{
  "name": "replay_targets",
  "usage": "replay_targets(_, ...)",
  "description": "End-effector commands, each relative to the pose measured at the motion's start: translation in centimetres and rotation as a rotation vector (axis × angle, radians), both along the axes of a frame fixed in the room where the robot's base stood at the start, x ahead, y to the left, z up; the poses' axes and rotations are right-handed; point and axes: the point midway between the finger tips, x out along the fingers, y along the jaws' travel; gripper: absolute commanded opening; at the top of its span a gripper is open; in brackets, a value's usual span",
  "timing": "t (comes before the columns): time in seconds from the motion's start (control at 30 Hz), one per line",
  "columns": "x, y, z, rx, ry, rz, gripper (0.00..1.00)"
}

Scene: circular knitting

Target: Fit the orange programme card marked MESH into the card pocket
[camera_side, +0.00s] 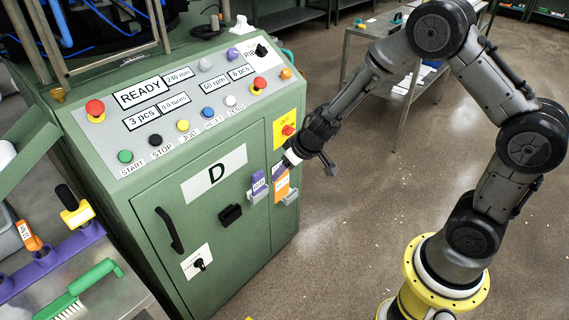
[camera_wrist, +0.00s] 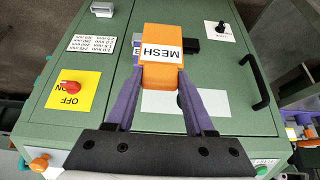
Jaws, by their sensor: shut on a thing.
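The orange card marked MESH (camera_wrist: 162,60) is between the purple fingers of my gripper (camera_wrist: 160,95), which is shut on it. In the side view the orange card (camera_side: 282,189) is upright in front of the green cabinet, at the right one of two small grey pockets (camera_side: 290,199). Its lower end overlaps this pocket; I cannot tell how deep it sits. A purple card (camera_side: 258,181) stands in the left grey pocket (camera_side: 256,196). My gripper (camera_side: 283,168) reaches in from the upper right. In the wrist view the orange card hides most of what lies behind it.
The green cabinet door marked D (camera_side: 215,174) has a black latch (camera_side: 230,215) left of the pockets and a long handle (camera_side: 169,230). A red switch on a yellow plate (camera_side: 287,130) is just above the pockets.

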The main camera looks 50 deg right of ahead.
Motion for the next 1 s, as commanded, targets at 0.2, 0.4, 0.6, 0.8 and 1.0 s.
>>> replay_targets(0.2,0.9,1.1,0.6,-0.002,-0.005,-0.002,0.0)
replay_targets(0.4,2.9,2.0,1.0,-0.005,-0.009,-0.007,0.0)
replay_targets(0.6,6.3,3.2,0.9,-0.011,-0.011,-0.012,0.0)
replay_targets(0.8,10.2,4.9,-0.3,-0.013,-0.008,-0.011,0.0)
replay_targets(1.0,13.3,7.1,-1.9,-0.007,-0.002,-0.002,0.0)
